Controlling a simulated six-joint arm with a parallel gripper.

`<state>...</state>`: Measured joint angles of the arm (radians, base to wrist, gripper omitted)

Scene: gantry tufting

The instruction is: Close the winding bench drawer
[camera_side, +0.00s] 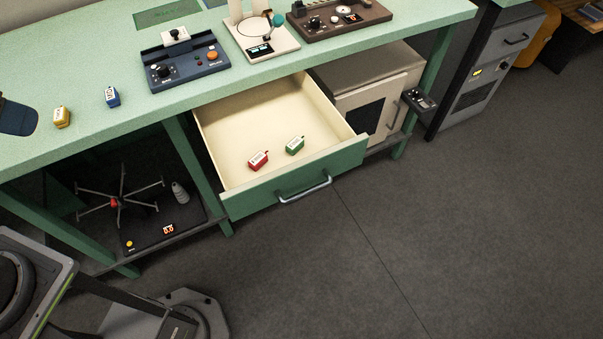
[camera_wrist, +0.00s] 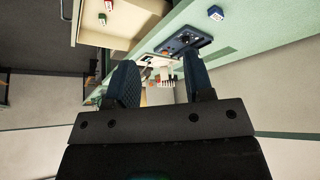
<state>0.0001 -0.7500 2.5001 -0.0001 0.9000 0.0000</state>
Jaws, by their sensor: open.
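The winding bench drawer is pulled out, showing its cream interior (camera_side: 232,120), green front (camera_side: 255,196) and metal bar handle (camera_side: 305,190). A red box (camera_side: 258,160) and a green box (camera_side: 295,145) lie inside it. In the wrist view the open drawer (camera_wrist: 122,18) is at the upper left, beyond my fingers, with its handle (camera_wrist: 66,9) at the edge. My gripper (camera_wrist: 160,62) is open, with two dark blue ribbed fingers spread apart and nothing between them. It is apart from the drawer.
The green bench top (camera_side: 90,85) carries a yellow box (camera_side: 61,117), a blue box (camera_side: 112,96), a blue console (camera_side: 185,63) and other devices. A cream cabinet (camera_side: 372,85) stands right of the drawer. A low shelf (camera_side: 195,224) is at left. Floor before the drawer is clear.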

